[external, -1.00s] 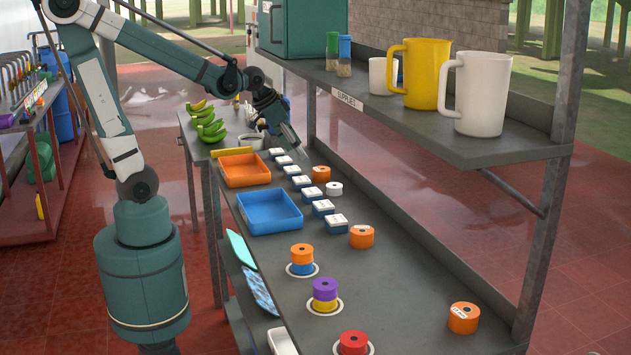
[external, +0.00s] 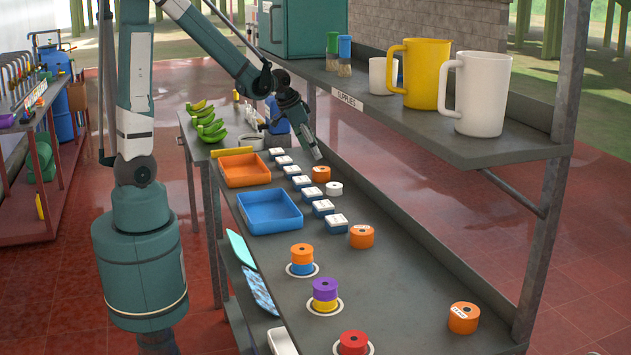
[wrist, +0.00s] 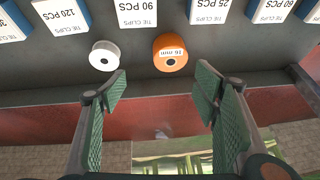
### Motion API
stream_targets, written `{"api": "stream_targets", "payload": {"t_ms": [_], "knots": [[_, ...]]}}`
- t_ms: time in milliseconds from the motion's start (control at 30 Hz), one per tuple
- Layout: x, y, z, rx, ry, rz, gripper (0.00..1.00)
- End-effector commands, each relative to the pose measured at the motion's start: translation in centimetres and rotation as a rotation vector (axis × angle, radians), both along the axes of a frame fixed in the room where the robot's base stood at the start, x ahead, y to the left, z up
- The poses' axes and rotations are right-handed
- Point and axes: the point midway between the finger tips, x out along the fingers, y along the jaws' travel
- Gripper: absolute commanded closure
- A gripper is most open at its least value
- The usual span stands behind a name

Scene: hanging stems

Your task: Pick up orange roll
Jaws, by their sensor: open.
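An orange roll (external: 321,174) stands on the grey bench beside the row of white-topped boxes. In the wrist view this orange roll (wrist: 170,57) has a dark centre hole and a white label reading about "16 mm". My gripper (external: 319,157) is just above and behind it in the external view. In the wrist view my gripper (wrist: 161,82) is open with nothing between its green-padded fingers, and the roll lies beyond the fingertips, apart from them. Other orange rolls sit nearer the camera: one by the last box (external: 361,236), one at the bench's right side (external: 463,318), one stacked on blue (external: 302,250).
A white roll (wrist: 104,56) stands close beside the orange roll. Several tie-clip boxes (external: 312,193) line the bench. Orange (external: 238,179) and blue (external: 270,222) trays lie left of them. The supply shelf (external: 430,125) with mugs overhangs to the right.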

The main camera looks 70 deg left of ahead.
Motion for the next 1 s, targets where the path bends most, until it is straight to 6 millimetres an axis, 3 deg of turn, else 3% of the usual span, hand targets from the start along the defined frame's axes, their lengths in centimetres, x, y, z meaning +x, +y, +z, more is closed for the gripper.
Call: {"api": "stream_targets", "payload": {"t_ms": [500,1000], "knots": [[2.0,2.7,-1.8,-0.058,0.048,-0.067,0.4],[2.5,3.6,-3.2,-0.089,0.063,-0.104,0.4]]}}
